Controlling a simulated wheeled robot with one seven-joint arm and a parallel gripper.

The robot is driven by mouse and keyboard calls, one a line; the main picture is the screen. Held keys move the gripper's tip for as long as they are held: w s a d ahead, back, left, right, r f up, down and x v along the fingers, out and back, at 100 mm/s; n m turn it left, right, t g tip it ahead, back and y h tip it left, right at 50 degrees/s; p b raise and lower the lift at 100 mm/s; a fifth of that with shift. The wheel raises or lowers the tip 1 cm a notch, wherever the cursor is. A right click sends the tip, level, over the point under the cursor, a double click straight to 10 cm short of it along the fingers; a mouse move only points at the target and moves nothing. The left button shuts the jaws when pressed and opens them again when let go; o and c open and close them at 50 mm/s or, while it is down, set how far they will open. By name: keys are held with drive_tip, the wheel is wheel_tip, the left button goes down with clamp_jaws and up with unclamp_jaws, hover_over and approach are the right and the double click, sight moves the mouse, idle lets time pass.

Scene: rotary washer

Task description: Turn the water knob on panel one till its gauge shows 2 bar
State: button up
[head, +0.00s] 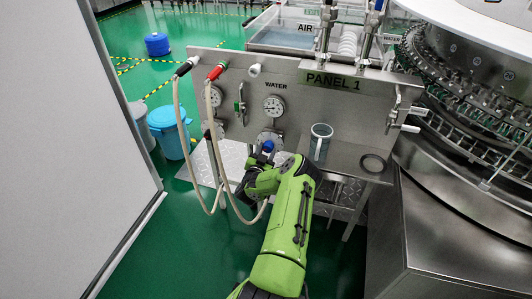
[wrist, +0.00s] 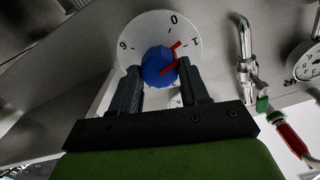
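The blue water knob (wrist: 158,66) sits on a round white dial plate (wrist: 135,27) in the wrist view, with marks 6, 0 and 1 showing. Its red pointer (wrist: 176,50) lies between 0 and 1. My gripper (wrist: 159,72) has one black finger on each side of the knob; whether both touch it I cannot tell. In the head view the knob (head: 268,146) shows at the tip of my green arm, below the water gauge (head: 274,106) on panel one (head: 330,104).
Pale hoses (head: 214,150) hang left of the knob close to my arm. A valve handle (head: 241,104) is left of the gauge. A clear mug (head: 320,142) stands on the shelf (head: 346,166) to the right. A blue bin (head: 169,130) is at the left.

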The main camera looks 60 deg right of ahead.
drive_tip(key=c, duration=0.5)
drive_tip(key=shift+c, duration=0.2)
drive_tip(key=shift+m, duration=0.3)
drive_tip(key=m+p, duration=0.2)
drive_tip(key=m, duration=0.3)
drive_tip(key=shift+f, duration=0.1)
drive_tip(key=m, duration=0.6)
drive_tip(key=shift+f, duration=0.1)
drive_tip(key=o, duration=1.1)
drive_tip(key=shift+c, duration=0.2)
